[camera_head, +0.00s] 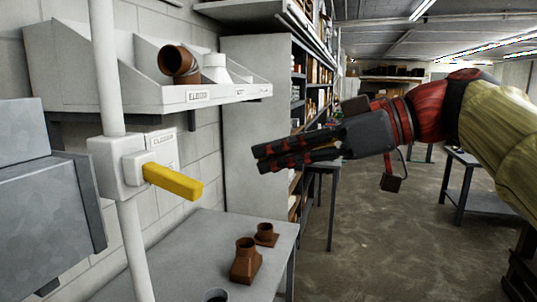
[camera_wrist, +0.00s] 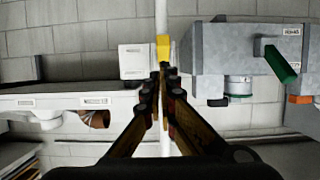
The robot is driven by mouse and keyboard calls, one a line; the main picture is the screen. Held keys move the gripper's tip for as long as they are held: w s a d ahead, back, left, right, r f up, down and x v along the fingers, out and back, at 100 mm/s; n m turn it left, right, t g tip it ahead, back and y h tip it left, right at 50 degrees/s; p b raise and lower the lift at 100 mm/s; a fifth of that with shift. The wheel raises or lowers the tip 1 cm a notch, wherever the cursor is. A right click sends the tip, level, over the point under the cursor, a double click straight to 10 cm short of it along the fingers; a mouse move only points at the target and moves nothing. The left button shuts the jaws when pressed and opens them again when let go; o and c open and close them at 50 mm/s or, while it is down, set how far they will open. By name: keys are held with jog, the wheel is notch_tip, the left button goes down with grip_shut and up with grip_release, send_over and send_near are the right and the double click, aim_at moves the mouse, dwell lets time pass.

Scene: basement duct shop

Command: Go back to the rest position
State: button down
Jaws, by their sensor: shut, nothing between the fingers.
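My gripper (camera_head: 257,160) is shut and empty, held in mid-air at the centre of the head view, with its fingers pointing left. My arm reaches in from the right edge. In the wrist view the gripper's fingertips (camera_wrist: 162,74) meet just below the yellow lever (camera_wrist: 163,48) in the picture. In the head view the yellow lever (camera_head: 173,181) sticks out to the right from a white box (camera_head: 110,165) on a vertical pipe, and a clear gap separates it from my fingers.
A grey table (camera_head: 190,262) holds brown duct fittings (camera_head: 246,262). A white shelf (camera_head: 200,97) above carries a brown elbow (camera_head: 178,62). A grey metal duct (camera_head: 45,210) stands at left. A green lever (camera_wrist: 280,63) shows in the wrist view. Open floor (camera_head: 390,230) lies at right.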

jog(key=w+d+f+m+t+h, duration=0.1)
jog(key=w+d+f+m+h, duration=0.2)
jog(key=f+m, duration=0.45)
jog(key=d+f+m+h, duration=0.3)
jog(key=d+f+m, duration=0.15)
jog(key=f, duration=0.65)
jog(key=s+d+f+h, duration=0.3)
jog(key=s+f, duration=0.5)
jog(key=f, duration=0.3)
jog(key=s+d+f+m+g+h, duration=0.1)
jog(key=s+d+f+h, duration=0.2)
jog(key=s+f, duration=0.6)
notch_tip(320, 180, down, 3)
jog(key=shift+d+f+m+h, duration=0.1)
jog(key=shift+d+m+h, duration=0.25)
jog(key=shift+h, duration=0.15)
jog(key=shift+s, duration=0.1)
